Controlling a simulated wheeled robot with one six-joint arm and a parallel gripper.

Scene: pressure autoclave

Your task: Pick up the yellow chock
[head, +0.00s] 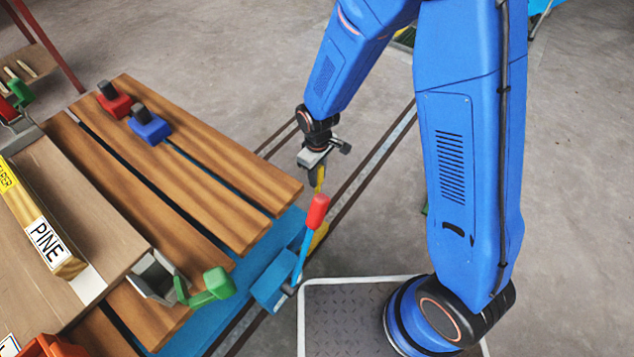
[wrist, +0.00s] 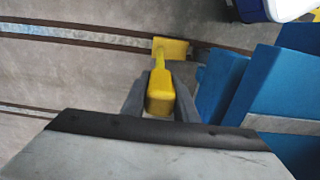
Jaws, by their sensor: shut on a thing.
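The yellow chock (wrist: 161,92) has an upright grip and a wider block at its far end. In the wrist view the grip stands between the two grey fingers of my gripper (wrist: 160,104), which are shut on it. In the head view my gripper (head: 319,164) points down beside the wooden cart, with the yellow chock (head: 319,240) below it. A lever with a red knob partly hides the chock there. I cannot tell whether its block touches the floor.
The red-knobbed lever (head: 317,212) stands close to the chock, by the cart's blue frame (head: 275,280). The slatted wooden deck (head: 220,200) carries a red chock (head: 114,103), a blue chock (head: 149,127) and a beam marked PINE. Rails (head: 372,160) run along the floor.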

